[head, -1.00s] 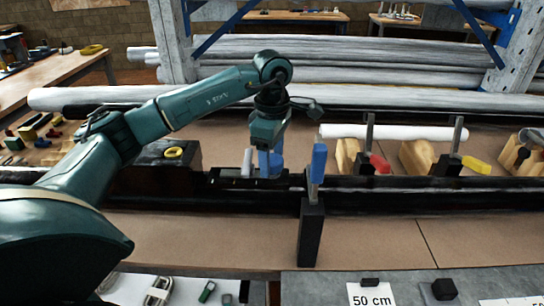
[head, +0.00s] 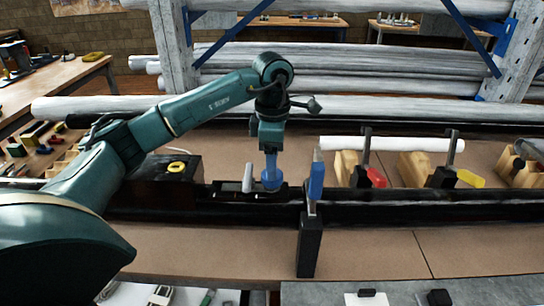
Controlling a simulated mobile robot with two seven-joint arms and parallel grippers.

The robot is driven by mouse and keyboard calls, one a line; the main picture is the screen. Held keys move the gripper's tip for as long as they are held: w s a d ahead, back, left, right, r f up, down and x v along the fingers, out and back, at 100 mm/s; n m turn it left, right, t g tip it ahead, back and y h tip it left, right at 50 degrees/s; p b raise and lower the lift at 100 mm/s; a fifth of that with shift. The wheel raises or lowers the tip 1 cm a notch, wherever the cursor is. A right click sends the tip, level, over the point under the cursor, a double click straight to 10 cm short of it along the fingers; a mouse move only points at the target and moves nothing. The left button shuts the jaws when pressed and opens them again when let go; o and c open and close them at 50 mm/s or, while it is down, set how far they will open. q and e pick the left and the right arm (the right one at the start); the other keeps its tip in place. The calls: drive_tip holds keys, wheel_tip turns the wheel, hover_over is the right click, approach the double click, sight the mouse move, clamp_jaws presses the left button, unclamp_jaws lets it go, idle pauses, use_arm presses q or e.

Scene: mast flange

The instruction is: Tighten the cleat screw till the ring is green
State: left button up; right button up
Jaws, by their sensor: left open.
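My left gripper (head: 271,180) points down over the dark beam near the middle of the head view. Blue parts show at its lower end, close to or touching a small dark fitting (head: 235,195) that carries a light grey upright piece (head: 248,178). The fitting looks like the cleat. The screw itself is hidden or too small to tell. A yellow ring (head: 177,167) lies on top of a dark block to the left; no green ring shows. My left gripper is open. My right gripper is not in view.
Clamps with red (head: 376,177) and yellow (head: 470,178) handles stand further right by wooden blocks. Long grey pipes (head: 340,68) lie behind. The brown bench front (head: 210,237) is clear.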

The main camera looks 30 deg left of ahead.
use_arm(q)
drive_tip(key=n, duration=0.1)
drive_tip(key=r+n, duration=0.1)
drive_tip(key=shift+n+p, duration=0.3)
drive_tip(key=shift+p, duration=0.05)
drive_tip(key=n+p, duration=0.1)
drive_tip(key=n, duration=0.2)
drive_tip(key=shift+r+n, duration=0.1)
drive_tip(key=shift+n, duration=1.1)
drive_tip(key=shift+f, duration=0.85)
wheel_tip(320, 180, down, 2)
drive_tip(key=shift+b, duration=0.65)
wheel_tip(320, 180, down, 3)
drive_tip(key=shift+f+b, duration=0.15)
drive_tip(key=shift+b, duration=1)
drive_tip(key=shift+c, duration=1.1)
drive_tip(key=c, duration=0.7)
drive_tip(key=shift+c, duration=0.7)
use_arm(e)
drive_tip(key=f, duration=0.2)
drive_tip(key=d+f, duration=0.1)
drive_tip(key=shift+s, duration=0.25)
